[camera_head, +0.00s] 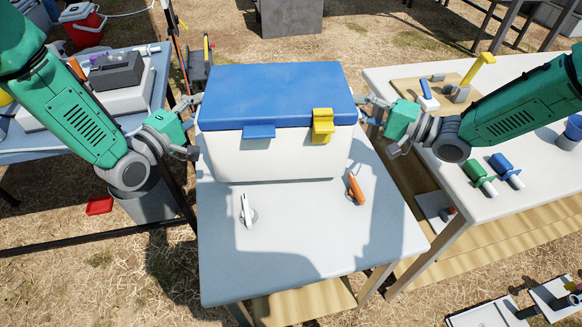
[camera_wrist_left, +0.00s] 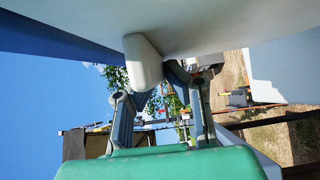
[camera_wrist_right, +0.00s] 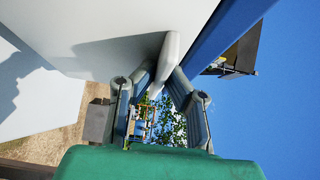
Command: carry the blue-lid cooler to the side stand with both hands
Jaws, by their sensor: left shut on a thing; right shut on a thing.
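The cooler (camera_head: 275,152) has a white body, a blue lid (camera_head: 270,92) and a yellow latch (camera_head: 322,126). In the head view it is upright above the far part of the light grey table; I cannot tell whether its base touches the top. My left gripper (camera_head: 192,125) is shut on the white handle at its left side; that handle also shows in the left wrist view (camera_wrist_left: 143,62). My right gripper (camera_head: 368,112) is shut on the right-side handle, which shows in the right wrist view (camera_wrist_right: 168,55). The lid is closed. I cannot tell which surface is the side stand.
The grey table (camera_head: 310,250) carries a white-handled item (camera_head: 246,212) and an orange-handled item (camera_head: 356,189) before the cooler. A right table (camera_head: 475,210) holds green and blue tools. A left table (camera_head: 150,95) holds cases. A grey bin (camera_head: 155,205) stands on the ground.

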